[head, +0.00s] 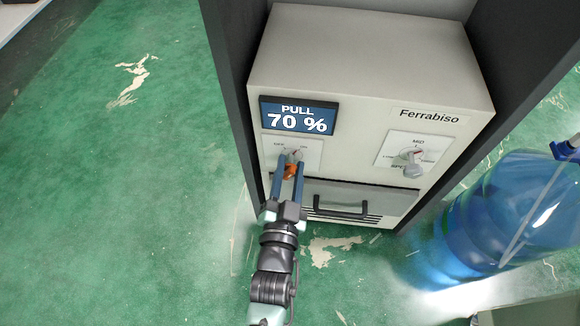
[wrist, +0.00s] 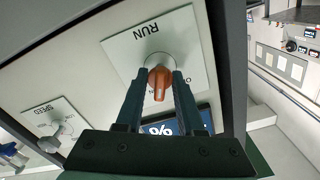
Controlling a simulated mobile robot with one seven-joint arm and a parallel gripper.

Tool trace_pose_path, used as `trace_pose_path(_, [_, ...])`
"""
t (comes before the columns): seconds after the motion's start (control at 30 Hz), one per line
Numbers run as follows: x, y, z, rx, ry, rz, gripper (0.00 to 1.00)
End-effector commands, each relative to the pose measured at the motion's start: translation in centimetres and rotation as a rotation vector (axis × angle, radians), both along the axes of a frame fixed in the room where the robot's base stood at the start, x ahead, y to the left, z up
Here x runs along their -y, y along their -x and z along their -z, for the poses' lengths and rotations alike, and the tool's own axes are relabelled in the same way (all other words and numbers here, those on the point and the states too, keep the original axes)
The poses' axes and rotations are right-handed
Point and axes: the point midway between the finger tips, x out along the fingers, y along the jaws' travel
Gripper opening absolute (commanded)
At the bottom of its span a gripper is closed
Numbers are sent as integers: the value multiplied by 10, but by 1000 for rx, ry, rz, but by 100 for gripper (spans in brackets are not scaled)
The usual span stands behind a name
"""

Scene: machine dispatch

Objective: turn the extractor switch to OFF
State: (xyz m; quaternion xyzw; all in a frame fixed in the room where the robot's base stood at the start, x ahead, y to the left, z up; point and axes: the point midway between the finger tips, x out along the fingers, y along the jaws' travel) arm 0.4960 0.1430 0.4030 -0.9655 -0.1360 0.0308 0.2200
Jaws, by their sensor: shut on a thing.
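The extractor (head: 372,65) is a cream machine with a blue display (head: 298,117) reading "PULL 70 %". Its switch has an orange knob (head: 291,171) on a white plate on the left of the front. In the wrist view the orange knob (wrist: 159,86) shows in front of a plate (wrist: 185,30) marked "RUN", its handle pointing down in the picture. My gripper (head: 291,162) has one finger on each side of the knob and is shut on it. The fingers partly hide the plate's small position labels, so I cannot read the switch's setting for certain.
A grey knob (head: 411,160) on a second plate sits at the front's right. A drawer with a dark handle (head: 341,208) is below the switch. Dark side panels (head: 232,75) frame the machine. A blue water bottle (head: 500,215) stands at right. The green floor (head: 130,180) at left is clear.

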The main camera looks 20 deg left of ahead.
Motion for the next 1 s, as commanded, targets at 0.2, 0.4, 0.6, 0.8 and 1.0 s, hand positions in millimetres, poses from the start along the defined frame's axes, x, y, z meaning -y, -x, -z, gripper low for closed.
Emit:
trace_pose_path(0.2, [0, 1, 0, 50, 185, 1, 0])
trace_pose_path(0.4, [-1, 1, 0, 103, 369, 1, 0])
trace_pose_path(0.6, [-1, 1, 1, 156, 551, 1, 0])
trace_pose_path(0.8, [-1, 1, 1, 205, 723, 1, 0])
trace_pose_path(1.0, [-2, 2, 2, 246, 866, 0, 0])
